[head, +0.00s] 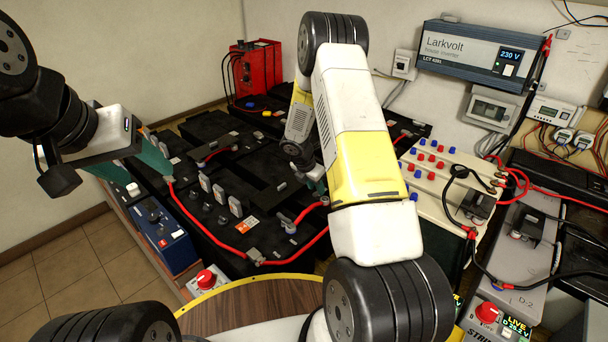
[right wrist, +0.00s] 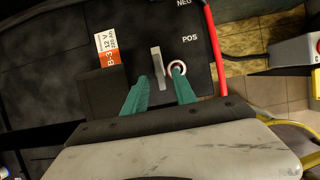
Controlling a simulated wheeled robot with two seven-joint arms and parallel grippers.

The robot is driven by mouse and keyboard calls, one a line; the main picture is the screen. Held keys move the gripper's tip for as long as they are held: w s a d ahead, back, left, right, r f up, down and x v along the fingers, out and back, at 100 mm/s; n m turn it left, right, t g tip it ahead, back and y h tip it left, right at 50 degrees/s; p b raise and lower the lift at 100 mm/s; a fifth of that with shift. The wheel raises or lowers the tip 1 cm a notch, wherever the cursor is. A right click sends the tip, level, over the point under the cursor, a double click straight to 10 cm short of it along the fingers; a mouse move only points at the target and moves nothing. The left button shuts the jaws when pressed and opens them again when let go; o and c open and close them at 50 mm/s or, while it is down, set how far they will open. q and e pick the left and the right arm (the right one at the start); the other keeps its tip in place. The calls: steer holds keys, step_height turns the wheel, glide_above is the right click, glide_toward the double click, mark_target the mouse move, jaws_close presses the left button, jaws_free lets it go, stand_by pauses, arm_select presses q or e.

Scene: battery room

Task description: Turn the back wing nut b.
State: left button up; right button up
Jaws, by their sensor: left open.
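In the right wrist view a grey upright tab (right wrist: 158,68), which looks like a wing nut, stands on a black battery marked B-3 (right wrist: 107,52). A ring terminal (right wrist: 177,69) on a post lies just right of it, by the POS mark. My right gripper (right wrist: 160,86) is open, its teal fingers apart with the tab between and just beyond their tips; I see no contact. In the head view my right gripper is mostly hidden behind its own arm. My left gripper (head: 150,165) is open at the left, above the near-left batteries. I cannot tell which nut is b.
Black batteries (head: 215,230) with red cables (head: 195,222) and several pale upright tabs (head: 219,194) fill the middle. A red unit (head: 256,68) stands at the back. A blue box (head: 162,233) is at left. A cream terminal block (head: 440,170) and inverter (head: 475,55) are at right.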

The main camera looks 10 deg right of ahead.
steer(key=shift+x, duration=0.9)
steer(key=shift+r, duration=0.1)
jaws_close()
